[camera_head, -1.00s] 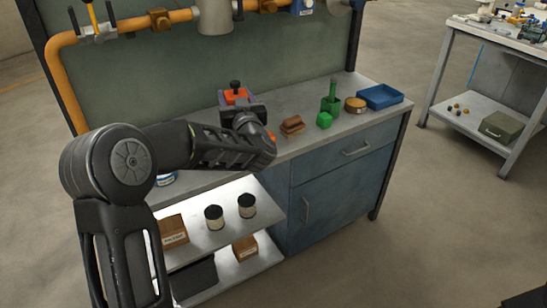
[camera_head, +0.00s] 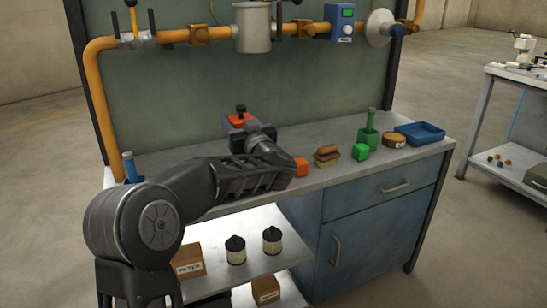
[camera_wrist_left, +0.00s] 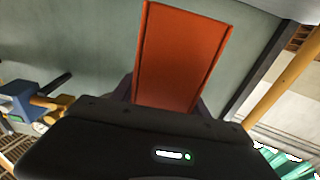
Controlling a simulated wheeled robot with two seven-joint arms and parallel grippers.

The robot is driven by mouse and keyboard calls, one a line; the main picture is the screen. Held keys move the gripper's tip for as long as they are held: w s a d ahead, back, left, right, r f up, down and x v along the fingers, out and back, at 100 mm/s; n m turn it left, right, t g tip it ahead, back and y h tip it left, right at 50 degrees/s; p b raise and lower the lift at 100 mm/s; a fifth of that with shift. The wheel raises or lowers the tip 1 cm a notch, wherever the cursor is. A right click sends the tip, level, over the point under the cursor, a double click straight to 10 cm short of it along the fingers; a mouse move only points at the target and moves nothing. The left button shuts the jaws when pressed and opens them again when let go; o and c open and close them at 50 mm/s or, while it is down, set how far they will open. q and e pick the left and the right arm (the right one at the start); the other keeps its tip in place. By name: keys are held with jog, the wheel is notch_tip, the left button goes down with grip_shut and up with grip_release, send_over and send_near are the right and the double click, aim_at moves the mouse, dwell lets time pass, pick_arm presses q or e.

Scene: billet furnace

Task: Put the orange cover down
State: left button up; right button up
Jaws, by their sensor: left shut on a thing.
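The orange cover (camera_head: 237,120) is in the jaws of my left gripper (camera_head: 240,124), in front of the green-grey back panel. I cannot tell its exact height over the bench (camera_head: 330,190). In the left wrist view the orange cover (camera_wrist_left: 182,55) stands out from the gripper body as a flat panel with raised side edges. The dark gripper body hides its near end, and the fingertips are mostly hidden. My right gripper is not in view.
On the bench stand an orange block (camera_head: 300,168), brown blocks (camera_head: 326,156), a green block (camera_head: 360,152), a green holder (camera_head: 368,138), a round tin (camera_head: 394,140) and a blue tray (camera_head: 419,135). A pipe with a grey canister (camera_head: 252,28) runs above.

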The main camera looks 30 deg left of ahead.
pick_arm(q)
jog(key=shift+f+b, duration=0.4)
jog(key=shift+f, duration=1.3)
jog(key=shift+f+b, duration=0.95)
jog(key=shift+f, duration=1.55)
jog(key=shift+f, duration=0.1)
jog(key=o, duration=1.6)
jog(key=shift+c, duration=0.2)
